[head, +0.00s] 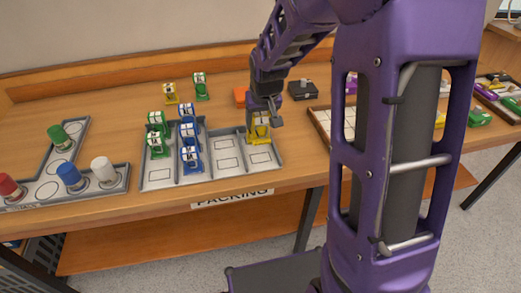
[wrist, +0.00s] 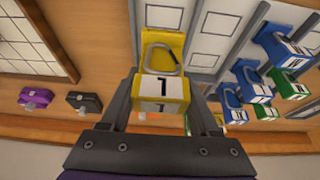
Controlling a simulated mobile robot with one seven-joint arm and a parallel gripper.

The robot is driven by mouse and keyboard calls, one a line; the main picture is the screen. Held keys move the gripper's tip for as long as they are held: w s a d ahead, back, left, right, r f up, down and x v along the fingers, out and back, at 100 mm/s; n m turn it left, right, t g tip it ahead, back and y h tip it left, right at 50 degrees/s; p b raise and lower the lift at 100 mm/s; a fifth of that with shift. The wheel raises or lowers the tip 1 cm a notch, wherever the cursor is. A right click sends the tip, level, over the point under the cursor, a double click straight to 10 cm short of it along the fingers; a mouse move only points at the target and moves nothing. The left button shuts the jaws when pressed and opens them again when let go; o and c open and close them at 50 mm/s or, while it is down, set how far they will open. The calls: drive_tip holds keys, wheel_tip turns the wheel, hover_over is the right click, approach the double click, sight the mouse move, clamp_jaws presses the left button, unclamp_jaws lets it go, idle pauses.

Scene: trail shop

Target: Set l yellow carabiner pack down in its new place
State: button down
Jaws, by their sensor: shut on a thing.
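Several blue packs (head: 190,155) and green packs (head: 155,145) fill tray columns to the left. Another yellow pack (head: 170,93) and a green pack (head: 200,86) stand behind. An orange block (head: 240,96) and a black case (head: 302,90) are near my gripper.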

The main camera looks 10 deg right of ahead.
sight(260, 139)
drive_tip(key=shift+f+b, duration=0.55)
drive_tip(key=shift+f, duration=3)
drive_tip(key=shift+f, duration=0.2)
drive_tip(key=shift+c, duration=0.6)
unclamp_jaws()
drive_tip(key=shift+r, duration=0.15)
drive_tip(key=shift+r, duration=0.3)
drive_tip(key=p+v, duration=0.2)
drive_tip(key=v, duration=0.9)
drive_tip(key=shift+s+r, duration=0.2)
drive_tip(key=shift+s, duration=0.05)
